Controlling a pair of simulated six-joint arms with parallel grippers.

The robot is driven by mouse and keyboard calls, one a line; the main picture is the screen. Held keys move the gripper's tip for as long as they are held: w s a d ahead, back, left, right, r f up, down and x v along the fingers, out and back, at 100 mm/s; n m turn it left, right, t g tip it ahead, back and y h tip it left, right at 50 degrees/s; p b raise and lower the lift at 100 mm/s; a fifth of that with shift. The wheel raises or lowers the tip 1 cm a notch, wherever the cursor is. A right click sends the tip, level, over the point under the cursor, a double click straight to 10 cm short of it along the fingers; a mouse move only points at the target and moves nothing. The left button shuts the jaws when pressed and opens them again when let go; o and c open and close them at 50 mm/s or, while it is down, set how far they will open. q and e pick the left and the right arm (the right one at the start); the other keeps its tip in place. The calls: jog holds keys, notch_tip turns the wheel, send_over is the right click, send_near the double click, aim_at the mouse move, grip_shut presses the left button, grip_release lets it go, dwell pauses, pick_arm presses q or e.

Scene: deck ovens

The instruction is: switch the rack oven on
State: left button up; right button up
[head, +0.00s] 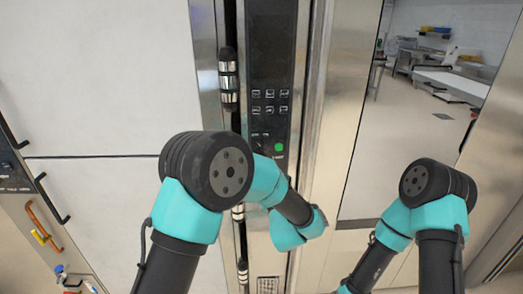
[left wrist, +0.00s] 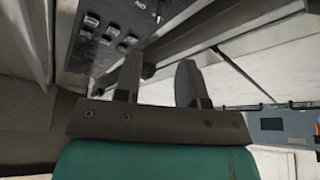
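The rack oven's dark control panel (head: 270,75) stands upright in the middle of the head view. It has rows of small buttons (head: 270,95) and a round green button (head: 279,147) lower down. In the left wrist view the panel (left wrist: 98,50) is at the upper left with several raised buttons (left wrist: 108,33); I cannot make out the green button there. My left gripper (left wrist: 160,60) is open, its two fingers apart with nothing visible between them, close to the panel. In the head view my left arm hides its fingers. My right gripper is out of view.
A vertical door handle (head: 228,82) stands left of the panel, beside a large pale door (head: 95,80). A steel frame with a window (head: 405,130) is on the right. Coloured handles (head: 45,230) sit at the lower left.

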aim_at(261, 148)
pick_arm(q)
jog(key=x, duration=1.2)
jog(key=shift+w+a+r, duration=0.1)
jog(key=shift+w+r, duration=0.15)
jog(key=shift+w, duration=0.1)
grip_shut()
